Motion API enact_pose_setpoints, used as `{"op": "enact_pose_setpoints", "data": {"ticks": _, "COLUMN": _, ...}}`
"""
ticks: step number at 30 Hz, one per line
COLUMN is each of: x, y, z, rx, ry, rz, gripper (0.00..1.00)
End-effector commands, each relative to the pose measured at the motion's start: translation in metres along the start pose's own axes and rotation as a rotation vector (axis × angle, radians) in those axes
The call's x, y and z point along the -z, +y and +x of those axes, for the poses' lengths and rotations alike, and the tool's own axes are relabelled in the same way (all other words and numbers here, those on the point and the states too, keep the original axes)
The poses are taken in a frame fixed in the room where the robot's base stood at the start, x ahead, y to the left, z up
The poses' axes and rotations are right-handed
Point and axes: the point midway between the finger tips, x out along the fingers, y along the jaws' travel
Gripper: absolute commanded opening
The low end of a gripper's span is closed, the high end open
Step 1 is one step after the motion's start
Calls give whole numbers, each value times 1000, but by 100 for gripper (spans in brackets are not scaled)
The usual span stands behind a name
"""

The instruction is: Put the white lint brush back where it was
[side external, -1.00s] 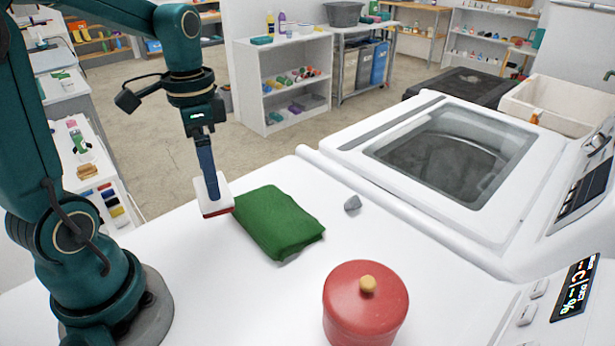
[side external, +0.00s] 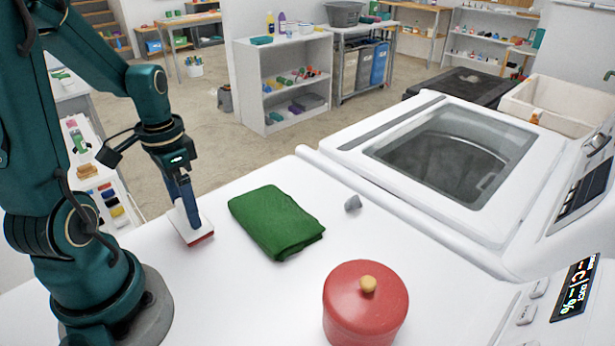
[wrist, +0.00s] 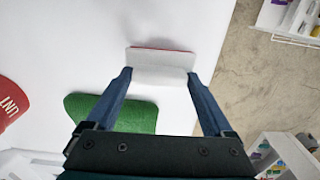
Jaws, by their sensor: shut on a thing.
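The white lint brush (side external: 184,223) has a white body and a red underside. It is at the left of the white machine top (side external: 240,300), left of the folded green cloth (side external: 277,221) and apart from it. My gripper (side external: 190,212) is shut on the brush from above, and its blue fingers point down. In the wrist view the brush (wrist: 160,66) lies between the fingertips (wrist: 160,76), with a thin red edge showing. I cannot tell whether its underside touches the surface.
A red lidded canister (side external: 366,305) stands at the front, and a small grey stone-like piece (side external: 353,203) lies right of the cloth. The washing machine (side external: 440,160) is at the right. The surface between my base and the canister is clear. The table edge runs behind the brush.

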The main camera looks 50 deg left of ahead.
Motion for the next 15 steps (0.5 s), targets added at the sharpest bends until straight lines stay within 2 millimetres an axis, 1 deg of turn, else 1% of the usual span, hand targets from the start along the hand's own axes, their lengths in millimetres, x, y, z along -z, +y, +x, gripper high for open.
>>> {"op": "enact_pose_setpoints", "data": {"ticks": 1, "x": -1, "y": 1, "z": 6, "rx": -4, "ry": -4, "rz": 0, "gripper": 26}}
{"op": "enact_pose_setpoints", "data": {"ticks": 3, "x": -1, "y": 1, "z": 11, "rx": -3, "ry": -3, "rz": 0, "gripper": 26}}
{"op": "enact_pose_setpoints", "data": {"ticks": 15, "x": 0, "y": 0, "z": 15, "rx": -1, "ry": -1, "rz": 1, "gripper": 26}}
